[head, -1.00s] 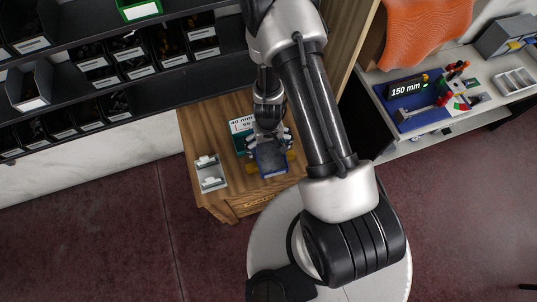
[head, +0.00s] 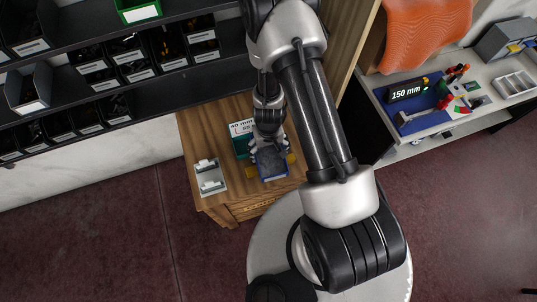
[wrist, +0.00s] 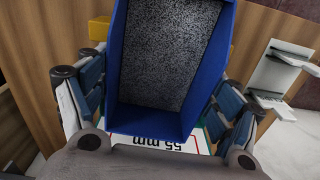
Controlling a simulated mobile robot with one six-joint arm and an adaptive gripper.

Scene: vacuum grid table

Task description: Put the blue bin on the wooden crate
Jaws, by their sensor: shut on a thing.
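The blue bin (head: 272,165) is between the fingers of my gripper (head: 268,146), over the top of the wooden crate (head: 198,130). In the wrist view the bin (wrist: 165,120) fills the middle, with blue walls and a speckled grey inside. My gripper (wrist: 155,105) is shut on it, with a dark padded finger on each side. I cannot tell whether the bin's underside touches the crate top or is a little above it.
A green and white sign (head: 242,132) is behind the bin on the crate top. A grey tray with white parts (head: 210,177) is at its left. A yellow piece (wrist: 98,28) shows beside the bin. Shelves of dark bins (head: 120,60) stand behind.

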